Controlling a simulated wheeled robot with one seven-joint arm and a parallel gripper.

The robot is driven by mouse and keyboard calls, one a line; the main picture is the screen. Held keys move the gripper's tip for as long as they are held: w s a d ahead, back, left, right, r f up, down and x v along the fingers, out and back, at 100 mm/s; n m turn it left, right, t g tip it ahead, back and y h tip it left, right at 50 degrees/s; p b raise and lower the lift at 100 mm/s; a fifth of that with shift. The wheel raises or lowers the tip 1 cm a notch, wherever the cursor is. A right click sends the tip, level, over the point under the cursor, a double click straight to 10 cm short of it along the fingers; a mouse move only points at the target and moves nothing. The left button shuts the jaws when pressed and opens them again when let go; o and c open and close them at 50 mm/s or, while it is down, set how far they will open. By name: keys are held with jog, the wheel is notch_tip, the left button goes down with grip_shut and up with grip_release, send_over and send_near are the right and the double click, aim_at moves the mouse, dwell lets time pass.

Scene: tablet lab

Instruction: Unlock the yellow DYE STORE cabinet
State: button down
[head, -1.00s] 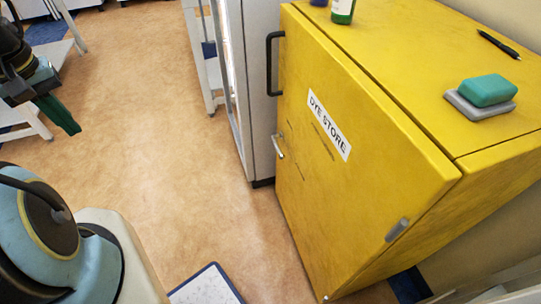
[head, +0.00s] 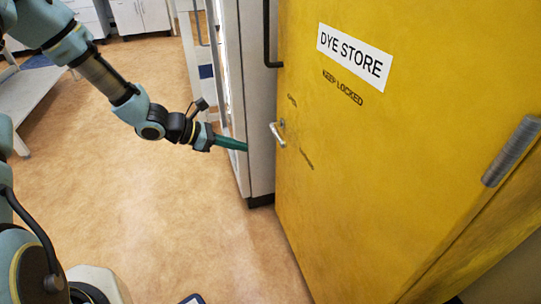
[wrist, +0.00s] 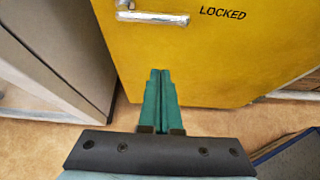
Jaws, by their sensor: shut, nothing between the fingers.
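The yellow DYE STORE cabinet (head: 400,170) stands at the right of the head view with its door shut. A silver lever handle (head: 277,135) sits near the door's left edge, and shows at the top of the wrist view (wrist: 152,17). The lever points toward the small LOCKED mark (head: 306,159), which reads clearly in the wrist view (wrist: 222,14). A small OPEN mark (head: 291,100) is above the handle. My gripper (head: 246,147) has green fingers, shut and empty. In the wrist view the fingertips (wrist: 160,72) are apart from the lever, just below it.
A grey cabinet (head: 258,100) with a black handle stands left of the yellow one. The tan floor (head: 160,200) in front is open. A white table (head: 30,90) is at far left.

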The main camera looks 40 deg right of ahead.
jog(key=shift+d, duration=0.15)
jog(key=shift+d+f, duration=0.1)
jog(key=b+x, duration=0.1)
jog(key=x, duration=0.9)
jog(key=shift+s+d+r, duration=0.1)
jog(key=shift+d+r, duration=0.05)
jog(key=shift+r, duration=0.9)
jog(key=shift+d+r, duration=0.1)
jog(key=shift+r, duration=0.9)
jog(key=shift+r+p, duration=0.2)
jog(key=shift+p, duration=0.5)
